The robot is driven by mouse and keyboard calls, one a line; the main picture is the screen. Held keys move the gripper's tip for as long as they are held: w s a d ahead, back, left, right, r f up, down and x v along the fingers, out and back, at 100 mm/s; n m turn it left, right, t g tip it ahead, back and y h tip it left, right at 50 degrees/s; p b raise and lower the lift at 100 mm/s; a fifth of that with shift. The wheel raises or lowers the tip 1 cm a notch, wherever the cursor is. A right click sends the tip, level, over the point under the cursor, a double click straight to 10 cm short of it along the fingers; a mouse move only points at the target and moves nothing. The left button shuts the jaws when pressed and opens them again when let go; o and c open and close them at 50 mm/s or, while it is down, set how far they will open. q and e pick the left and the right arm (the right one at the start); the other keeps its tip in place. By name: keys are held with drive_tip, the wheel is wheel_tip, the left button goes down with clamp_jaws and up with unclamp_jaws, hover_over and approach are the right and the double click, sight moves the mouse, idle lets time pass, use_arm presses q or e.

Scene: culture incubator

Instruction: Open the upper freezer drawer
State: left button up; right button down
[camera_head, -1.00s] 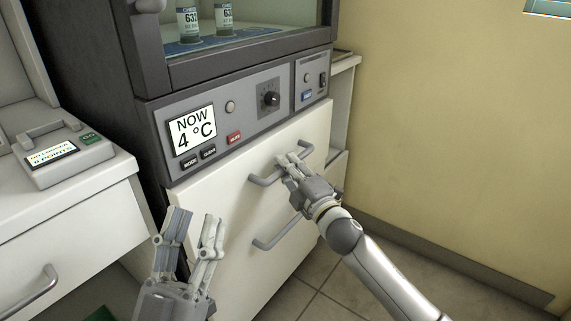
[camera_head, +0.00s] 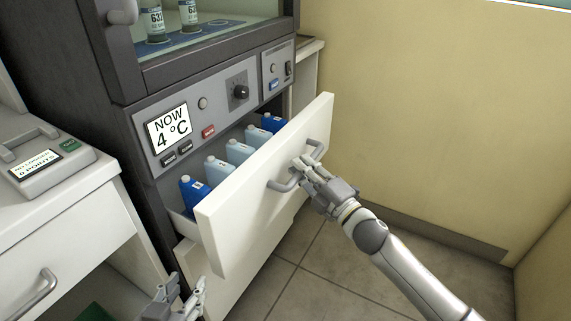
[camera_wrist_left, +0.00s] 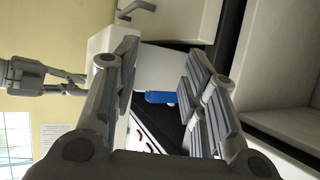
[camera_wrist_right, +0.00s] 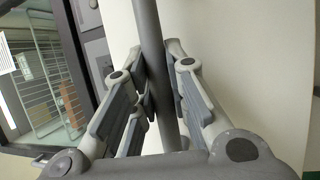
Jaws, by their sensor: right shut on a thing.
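The upper freezer drawer (camera_head: 262,192) is pulled out in the head view, with its white front standing away from the cabinet. Several blue and light-blue bottles (camera_head: 217,170) stand inside it. My right gripper (camera_head: 301,168) is shut on the grey handle (camera_head: 283,185) of this drawer. In the right wrist view the handle bar (camera_wrist_right: 152,60) passes between the fingers. My left gripper (camera_head: 180,296) is low at the bottom of the head view, left of the drawer and empty. In the left wrist view its fingers (camera_wrist_left: 160,85) are spread apart.
The lower drawer front (camera_head: 222,286) is below, mostly hidden by the upper one. The control panel (camera_head: 215,105) with a "NOW 4 °C" display is above. A white side cabinet (camera_head: 75,215) stands at the left. Floor (camera_head: 340,265) is clear at the right.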

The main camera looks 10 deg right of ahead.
use_arm(q)
drive_tip(key=s+a+f+g+y+p, duration=0.1)
drive_tip(key=s+a+f+g+p, duration=0.1)
drive_tip(key=s+f+g, duration=0.4)
drive_tip(key=shift+s+a+f+y, duration=0.45)
drive_tip(key=shift+s+a, duration=0.15)
drive_tip(key=shift+s, duration=0.5)
use_arm(e)
drive_tip(key=s+d, duration=0.7)
drive_tip(key=d, duration=0.3)
drive_tip(key=shift+s, duration=0.15)
drive_tip(key=shift+f, duration=0.1)
drive_tip(key=c, duration=1.4)
unclamp_jaws()
drive_tip(key=v, duration=1.2)
